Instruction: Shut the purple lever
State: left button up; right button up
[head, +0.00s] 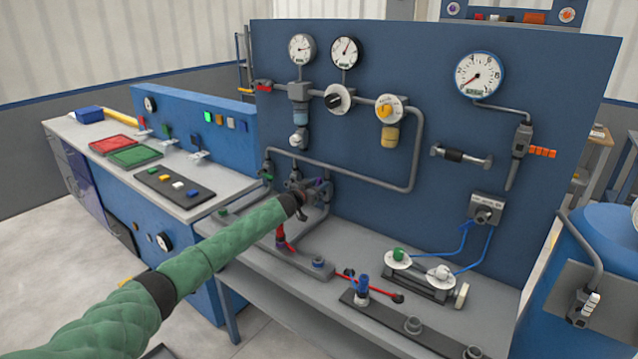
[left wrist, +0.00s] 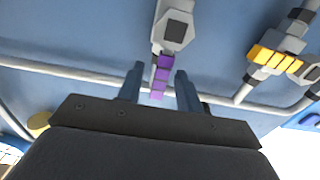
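The purple lever (left wrist: 162,76) shows in the left wrist view, hanging from a grey valve body (left wrist: 174,30). My left gripper (left wrist: 160,69) is open, with one finger on each side of the lever and visible gaps to it. Whether the fingertips reach as deep as the lever is hard to tell. In the head view, my left gripper (head: 316,190) is at the pipework low on the blue panel. I cannot make out the purple lever there; the gripper and arm seem to cover it. My right gripper is not in view.
A yellow lever (left wrist: 275,60) sits on a valve to the right in the left wrist view, near a pale pipe. The blue panel (head: 540,70) stands behind the bench.

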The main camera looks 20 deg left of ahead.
pick_arm(q)
jog(key=shift+w+d, duration=0.1)
jog(key=shift+w, duration=0.2)
grip_shut()
